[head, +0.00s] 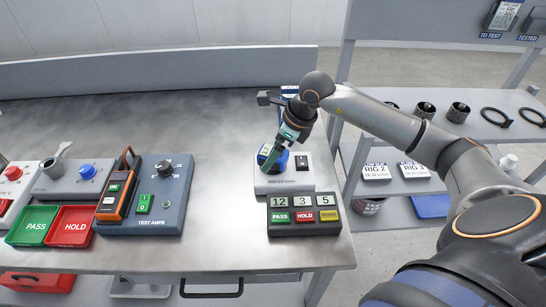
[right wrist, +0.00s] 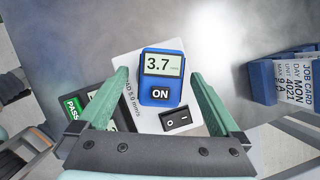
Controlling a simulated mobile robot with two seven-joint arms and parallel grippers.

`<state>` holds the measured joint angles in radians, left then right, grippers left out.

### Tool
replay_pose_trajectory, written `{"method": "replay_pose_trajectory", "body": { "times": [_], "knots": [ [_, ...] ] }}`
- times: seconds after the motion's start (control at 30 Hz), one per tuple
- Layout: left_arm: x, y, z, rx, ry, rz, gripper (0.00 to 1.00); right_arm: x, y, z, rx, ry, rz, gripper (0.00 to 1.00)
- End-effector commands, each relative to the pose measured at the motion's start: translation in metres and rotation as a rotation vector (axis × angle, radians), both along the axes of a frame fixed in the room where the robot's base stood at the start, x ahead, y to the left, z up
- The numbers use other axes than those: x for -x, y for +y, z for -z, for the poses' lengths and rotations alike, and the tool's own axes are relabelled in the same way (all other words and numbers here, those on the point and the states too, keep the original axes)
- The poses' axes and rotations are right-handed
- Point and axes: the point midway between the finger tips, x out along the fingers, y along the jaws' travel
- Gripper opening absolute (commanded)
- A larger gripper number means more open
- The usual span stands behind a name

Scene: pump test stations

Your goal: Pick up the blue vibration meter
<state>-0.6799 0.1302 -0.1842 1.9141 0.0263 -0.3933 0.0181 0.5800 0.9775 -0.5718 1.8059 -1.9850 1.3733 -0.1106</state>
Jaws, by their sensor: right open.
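The blue vibration meter (right wrist: 161,79) shows "3.7" on its display and "ON" below it. It sits on a pale station block (head: 298,181) with a black rocker switch (right wrist: 176,121). In the head view only part of the blue meter (head: 281,163) shows, as my right gripper (head: 269,155) covers some of it. In the right wrist view my right gripper (right wrist: 160,76) is open, with one green finger on each side of the meter. Gaps show between both fingers and the meter. My left gripper is not in view.
A dark panel (head: 304,229) with "12 3 5" and PASS and HOLD buttons stands in front of the block. An orange meter (head: 117,194), a TEST AMPS box (head: 170,212) and PASS (head: 33,226) and HOLD (head: 73,227) trays are at left. The bench between is clear.

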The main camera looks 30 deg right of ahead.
Motion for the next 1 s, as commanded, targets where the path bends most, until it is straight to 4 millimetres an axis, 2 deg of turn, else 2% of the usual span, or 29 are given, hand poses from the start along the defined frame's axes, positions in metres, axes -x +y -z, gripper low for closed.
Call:
{"method": "replay_pose_trajectory", "body": {
  "times": [0.13, 0.4, 1.0],
  "knots": [
    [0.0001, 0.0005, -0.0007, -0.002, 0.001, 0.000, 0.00, -0.0047, 0.0026, 0.0137, 0.001, 0.001, 0.002, 1.00],
    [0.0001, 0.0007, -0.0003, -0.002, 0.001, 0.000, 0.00, -0.0054, 0.0025, 0.0156, 0.002, 0.000, 0.002, 0.98],
    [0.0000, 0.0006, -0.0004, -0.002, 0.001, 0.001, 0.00, -0.0053, 0.0023, 0.0150, 0.002, 0.000, 0.002, 0.30]
  ]
}}
